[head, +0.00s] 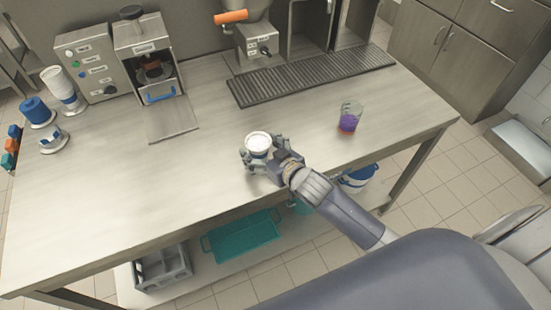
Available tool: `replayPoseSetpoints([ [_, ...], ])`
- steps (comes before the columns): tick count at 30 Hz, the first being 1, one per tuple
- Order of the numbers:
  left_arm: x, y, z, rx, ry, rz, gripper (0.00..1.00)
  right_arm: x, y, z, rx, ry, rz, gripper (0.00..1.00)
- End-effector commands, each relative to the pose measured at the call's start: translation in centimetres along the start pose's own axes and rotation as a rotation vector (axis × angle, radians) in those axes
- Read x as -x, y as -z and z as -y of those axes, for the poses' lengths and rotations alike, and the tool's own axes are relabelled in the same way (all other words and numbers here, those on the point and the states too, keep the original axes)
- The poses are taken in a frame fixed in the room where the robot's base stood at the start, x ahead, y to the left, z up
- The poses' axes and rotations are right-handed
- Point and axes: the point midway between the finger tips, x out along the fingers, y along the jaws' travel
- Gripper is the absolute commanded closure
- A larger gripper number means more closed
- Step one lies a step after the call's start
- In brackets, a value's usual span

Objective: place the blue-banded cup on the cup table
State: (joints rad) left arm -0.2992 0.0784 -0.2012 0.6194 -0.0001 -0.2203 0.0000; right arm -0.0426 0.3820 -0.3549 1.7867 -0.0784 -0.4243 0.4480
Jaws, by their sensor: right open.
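A white cup (258,141) with a dark bluish band below its rim is upright at the front middle of the long steel table (215,175). Its top looks white and filled or covered. My right gripper (263,156) is open, with its fingers around the near side and flanks of the cup. The fingers hide the cup's lower part, so I cannot tell whether its base touches the tabletop. My left gripper is not in view. Which surface is the cup table is not marked.
A clear beaker with purple and red contents (349,118) stands to the right. A dark drip grate (310,76) and machines line the back. A white cup stack (63,88) and a blue stack (36,111) stand far left. The tabletop left of the cup is clear.

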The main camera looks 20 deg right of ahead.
Motion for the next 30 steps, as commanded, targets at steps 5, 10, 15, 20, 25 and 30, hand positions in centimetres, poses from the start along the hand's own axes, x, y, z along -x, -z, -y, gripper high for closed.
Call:
replayPoseSetpoints([
  [5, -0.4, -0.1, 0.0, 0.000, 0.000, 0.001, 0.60, 3.4, -0.2, 0.0, 0.001, 0.001, 0.001, 0.22],
  [10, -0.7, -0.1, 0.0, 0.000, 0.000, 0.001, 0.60, 6.5, -0.2, 0.0, 0.001, 0.000, 0.002, 0.22],
  [15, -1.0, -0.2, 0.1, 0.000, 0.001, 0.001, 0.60, 8.7, -0.1, 0.0, 0.000, 0.001, 0.000, 0.22],
  [20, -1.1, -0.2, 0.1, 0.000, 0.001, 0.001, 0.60, 9.7, 0.0, 0.0, 0.001, 0.000, 0.000, 0.22],
  [25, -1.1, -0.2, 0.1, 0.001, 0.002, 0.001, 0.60, 10.0, 0.1, 0.0, 0.001, 0.000, -0.001, 0.22],
  [30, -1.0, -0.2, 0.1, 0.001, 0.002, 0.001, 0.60, 9.9, 0.1, 0.0, 0.001, 0.000, -0.001, 0.22],
])
